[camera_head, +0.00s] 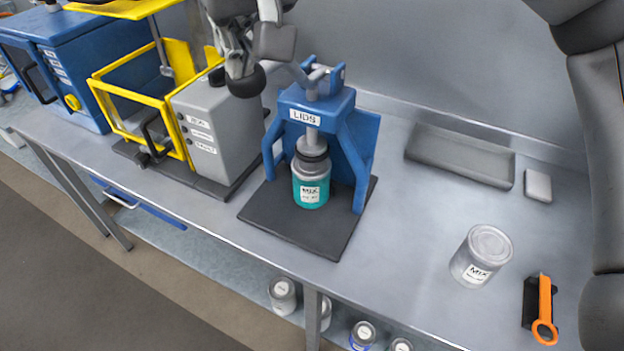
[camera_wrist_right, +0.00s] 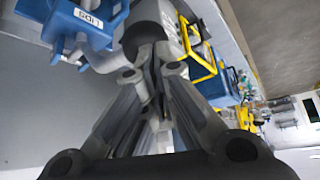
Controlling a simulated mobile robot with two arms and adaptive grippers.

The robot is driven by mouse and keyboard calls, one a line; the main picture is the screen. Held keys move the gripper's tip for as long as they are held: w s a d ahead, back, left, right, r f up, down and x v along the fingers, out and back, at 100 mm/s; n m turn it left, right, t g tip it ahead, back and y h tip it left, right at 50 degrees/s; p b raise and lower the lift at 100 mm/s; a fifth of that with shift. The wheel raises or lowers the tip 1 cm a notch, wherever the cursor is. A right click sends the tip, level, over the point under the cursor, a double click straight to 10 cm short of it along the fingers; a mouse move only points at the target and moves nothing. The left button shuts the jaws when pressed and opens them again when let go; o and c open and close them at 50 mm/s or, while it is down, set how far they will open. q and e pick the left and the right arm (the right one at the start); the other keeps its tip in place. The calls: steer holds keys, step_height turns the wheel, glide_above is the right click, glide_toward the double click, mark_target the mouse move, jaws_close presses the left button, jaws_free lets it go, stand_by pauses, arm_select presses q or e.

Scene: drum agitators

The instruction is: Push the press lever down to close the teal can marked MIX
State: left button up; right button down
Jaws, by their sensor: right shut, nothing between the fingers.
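The teal can marked MIX (camera_head: 311,191) stands upright under the blue press labelled LIDS (camera_head: 318,97). The press head (camera_head: 312,150) sits low over the can's top and appears to touch it; the lid itself is hidden. The press lever (camera_head: 288,67) reaches left from the press top to a black knob (camera_head: 245,83). My right gripper (camera_head: 237,62) is shut and empty, right at the knob and above it. In the wrist view its closed fingers (camera_wrist_right: 152,62) overlap the dark knob (camera_wrist_right: 146,32); exact contact is unclear. My left gripper is out of view.
A grey box with a yellow guard frame (camera_head: 130,83) stands left of the press, with a blue cabinet (camera_head: 60,65) beyond. To the right are a grey tray (camera_head: 460,157), a grey MIX can (camera_head: 481,258) and an orange-handled tool (camera_head: 545,305).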

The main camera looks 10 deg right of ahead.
steer(key=shift+w+d+r+p, duration=0.15)
steer(key=shift+w+r+p, duration=0.05)
steer(key=shift+r+p, duration=0.35)
steer(key=shift+w+d+r+p, duration=0.15)
steer(key=shift+r+p, duration=0.25)
steer(key=shift+r, duration=0.2)
steer(key=shift+w+d+r+p, duration=0.1)
steer(key=shift+w+r+p, duration=0.1)
steer(key=shift+r+p, duration=0.35)
step_height(320, 180, up, 7)
steer(key=p, duration=0.5)
steer(key=shift+p, duration=0.35)
steer(key=shift+f, duration=0.1)
